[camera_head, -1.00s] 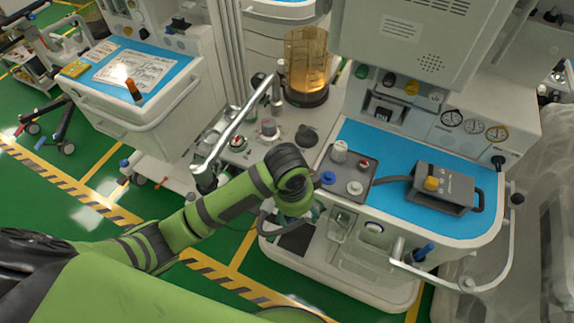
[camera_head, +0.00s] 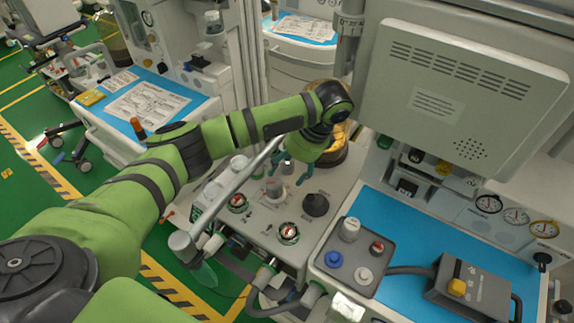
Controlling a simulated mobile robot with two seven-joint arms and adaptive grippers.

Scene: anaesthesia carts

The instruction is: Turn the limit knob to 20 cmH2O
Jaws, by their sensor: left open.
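The white absorber panel (camera_head: 262,222) carries several round knobs and ports. A grey-white knob (camera_head: 274,188) stands near its middle, with print around it that is too small to read. I cannot tell for sure that this is the limit knob, nor its setting. My left gripper (camera_head: 290,172) hangs over the back of the panel, close to this knob, with its teal fingers apart and nothing between them. I cannot tell whether a finger touches the knob. My right gripper is not in view.
A metal bar (camera_head: 236,186) slants across the panel, left of the grey-white knob. Red-centred ports (camera_head: 289,232) and a black knob (camera_head: 316,204) are close by. An amber canister (camera_head: 333,150) stands behind my wrist, and a monitor (camera_head: 462,90) overhangs the right.

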